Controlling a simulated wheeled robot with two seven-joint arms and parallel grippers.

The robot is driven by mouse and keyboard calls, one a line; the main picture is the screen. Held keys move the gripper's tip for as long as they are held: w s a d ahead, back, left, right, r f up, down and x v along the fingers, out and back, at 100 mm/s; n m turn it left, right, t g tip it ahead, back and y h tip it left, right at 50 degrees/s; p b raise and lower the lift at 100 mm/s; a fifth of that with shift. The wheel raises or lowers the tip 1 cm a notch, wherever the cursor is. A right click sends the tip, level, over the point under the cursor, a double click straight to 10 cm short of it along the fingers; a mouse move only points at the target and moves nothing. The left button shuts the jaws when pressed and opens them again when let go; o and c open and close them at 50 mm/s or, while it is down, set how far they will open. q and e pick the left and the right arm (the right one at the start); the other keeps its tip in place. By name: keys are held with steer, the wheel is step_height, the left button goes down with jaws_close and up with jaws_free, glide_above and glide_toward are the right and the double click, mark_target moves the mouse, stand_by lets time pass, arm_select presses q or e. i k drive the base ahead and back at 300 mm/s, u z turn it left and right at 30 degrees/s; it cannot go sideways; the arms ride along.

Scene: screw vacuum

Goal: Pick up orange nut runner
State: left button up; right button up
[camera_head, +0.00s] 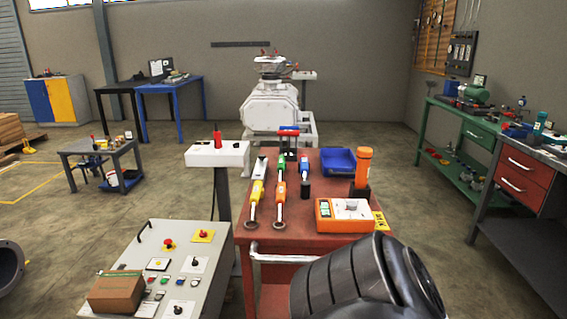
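A red table (325,226) stands in the middle of the camera_head view. A long tool with an orange section (280,191) lies on it, its ringed head towards me. A similar tool with a yellow section (257,191) lies just left of it. An orange cylindrical tool (364,165) stands upright in a dark holder at the table's right. I cannot tell for sure which orange tool is the nut runner. A dark ribbed part of my own arm shows at the bottom, in front of the table. Neither gripper is in view.
An orange device (346,215) sits at the table's near right, a blue bin (338,160) farther back. A control panel (165,265) with a cardboard box (116,291) stands at the near left. A green workbench (462,124) is at the right. A metal handle (290,258) runs along the table's front.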

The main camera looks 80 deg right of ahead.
mark_target(364, 155)
steer(key=z, duration=2.2)
